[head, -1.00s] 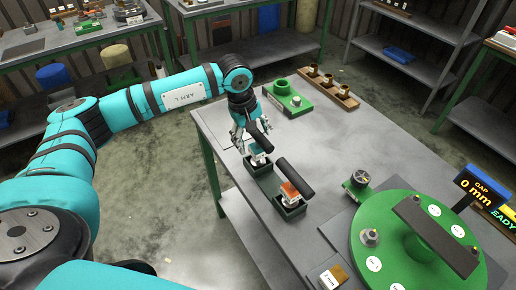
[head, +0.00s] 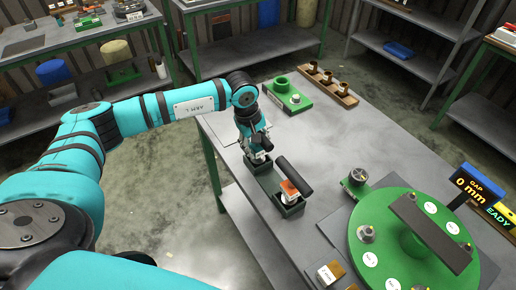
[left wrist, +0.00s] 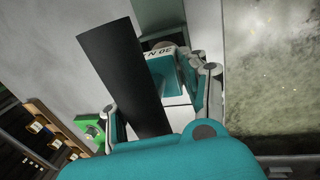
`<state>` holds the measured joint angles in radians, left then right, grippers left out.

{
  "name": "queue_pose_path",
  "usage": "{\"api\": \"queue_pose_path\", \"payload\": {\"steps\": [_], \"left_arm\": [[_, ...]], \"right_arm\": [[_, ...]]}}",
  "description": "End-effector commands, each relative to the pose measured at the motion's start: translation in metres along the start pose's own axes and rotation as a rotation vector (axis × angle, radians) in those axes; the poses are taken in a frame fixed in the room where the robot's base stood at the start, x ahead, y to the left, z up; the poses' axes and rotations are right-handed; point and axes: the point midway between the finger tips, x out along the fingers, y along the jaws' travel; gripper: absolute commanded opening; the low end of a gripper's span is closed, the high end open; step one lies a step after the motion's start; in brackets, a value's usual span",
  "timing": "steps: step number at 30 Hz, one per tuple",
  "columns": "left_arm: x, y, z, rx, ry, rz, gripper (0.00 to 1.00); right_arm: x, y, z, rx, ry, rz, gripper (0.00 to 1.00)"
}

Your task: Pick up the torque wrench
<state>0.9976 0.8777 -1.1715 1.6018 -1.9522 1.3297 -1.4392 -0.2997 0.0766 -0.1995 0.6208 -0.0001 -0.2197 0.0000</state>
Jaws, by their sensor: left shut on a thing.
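A torque wrench with a black handle and a teal-and-white body (left wrist: 176,76) stands in the far end of a dark green holder (head: 265,182). Its body carries partly readable lettering in the left wrist view, and its black handle crosses in front of a finger. My left gripper (head: 258,156) is over this wrench with its fingers on either side of the body, shut on it. In the head view the gripper hides most of it. A second wrench with an orange-and-white body (head: 290,190) and black handle stands in the holder's near end. My right gripper is not in view.
A green round fixture (head: 405,245) fills the table's near right, beside a display (head: 474,185) reading "GAP 0 mm". A green block (head: 287,95) and a wooden rack (head: 328,83) with several brass-coloured parts stand at the back. The table's middle is clear.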

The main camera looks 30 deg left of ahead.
Motion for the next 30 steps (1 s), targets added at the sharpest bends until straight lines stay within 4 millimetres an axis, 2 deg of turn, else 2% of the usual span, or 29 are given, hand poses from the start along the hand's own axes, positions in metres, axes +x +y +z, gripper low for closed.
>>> {"api": "queue_pose_path", "payload": {"steps": [1, 3, 4, 16, 20, 24, 30], "left_arm": [[0.0, 0.0, 0.0, 0.0, 0.0, 0.001, 0.11], [0.0, 0.0, 0.0, 0.0, 0.0, 0.001, 0.02], [-0.001, 0.0, 0.0, 0.0, 0.0, 0.001, 0.0], [-0.005, 0.003, -0.001, 0.0, 0.002, 0.006, 0.0], [-0.015, 0.005, -0.001, 0.001, 0.002, 0.008, 0.0], [-0.033, 0.009, -0.001, 0.002, 0.003, 0.011, 0.0], [-0.032, 0.033, 0.026, 0.006, -0.001, 0.01, 0.0]], "right_arm": [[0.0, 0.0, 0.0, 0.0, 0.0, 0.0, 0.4], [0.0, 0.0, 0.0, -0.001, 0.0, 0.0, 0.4], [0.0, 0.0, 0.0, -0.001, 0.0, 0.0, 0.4], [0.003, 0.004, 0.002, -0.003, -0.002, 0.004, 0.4], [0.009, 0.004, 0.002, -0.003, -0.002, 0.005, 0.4], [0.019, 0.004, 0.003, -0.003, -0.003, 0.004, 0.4], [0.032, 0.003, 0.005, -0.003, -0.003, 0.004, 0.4]]}}
